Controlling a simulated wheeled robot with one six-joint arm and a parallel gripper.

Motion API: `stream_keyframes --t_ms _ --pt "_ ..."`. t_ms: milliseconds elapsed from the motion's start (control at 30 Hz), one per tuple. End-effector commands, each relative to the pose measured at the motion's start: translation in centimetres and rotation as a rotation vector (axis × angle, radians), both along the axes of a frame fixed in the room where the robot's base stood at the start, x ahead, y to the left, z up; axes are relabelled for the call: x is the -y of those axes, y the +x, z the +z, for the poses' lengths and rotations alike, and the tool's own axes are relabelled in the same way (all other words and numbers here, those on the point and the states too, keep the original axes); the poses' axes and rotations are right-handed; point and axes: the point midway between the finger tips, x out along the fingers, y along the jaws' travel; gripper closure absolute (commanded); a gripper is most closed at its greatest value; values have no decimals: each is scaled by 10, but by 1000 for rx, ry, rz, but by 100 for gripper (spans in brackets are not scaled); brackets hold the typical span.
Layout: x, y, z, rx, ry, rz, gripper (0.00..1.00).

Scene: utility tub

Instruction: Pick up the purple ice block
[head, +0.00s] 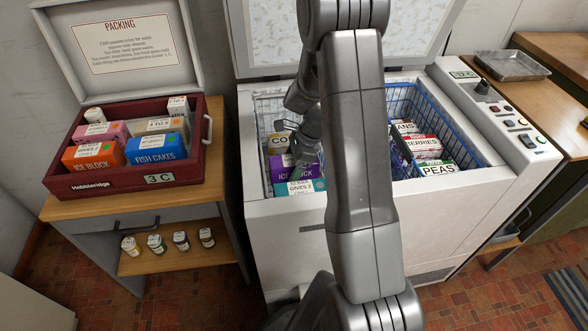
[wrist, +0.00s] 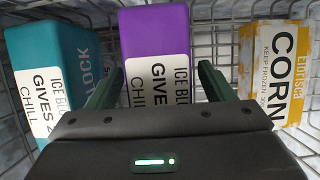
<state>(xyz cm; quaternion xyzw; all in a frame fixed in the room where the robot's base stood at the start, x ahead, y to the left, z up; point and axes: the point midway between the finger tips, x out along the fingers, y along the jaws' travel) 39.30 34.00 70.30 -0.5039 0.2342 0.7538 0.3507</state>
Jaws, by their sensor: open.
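The purple ice block (head: 277,174) is in the left wire basket of the open chest freezer, partly hidden by my arm. In the wrist view the purple ice block (wrist: 155,38) stands between a teal ice block (wrist: 55,55) and a yellow-and-white corn box (wrist: 275,65), with gaps on both sides. My gripper (wrist: 160,72) is open and empty. One finger shows on each side of the purple block's lower part, and the palm covers its bottom end. I cannot tell how far down the fingers reach. In the head view my gripper (head: 299,152) is over this basket.
A blue wire basket (head: 402,92) on the right holds berries (head: 424,146) and peas (head: 437,168) boxes. A dark red case (head: 104,180) of boxes stands on the left table. A metal tray (head: 512,65) lies on the right counter. The raised lid stands behind.

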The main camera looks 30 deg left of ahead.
Motion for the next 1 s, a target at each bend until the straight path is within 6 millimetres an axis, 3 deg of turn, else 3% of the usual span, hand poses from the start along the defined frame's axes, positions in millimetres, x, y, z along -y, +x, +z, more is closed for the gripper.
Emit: stream_keyframes --t_ms 433,767,1000 --pt "0 0 -3 0 0 0 25" --pt "0 0 -3 0 0 0 87" --pt "0 0 -2 1 1 0 89"
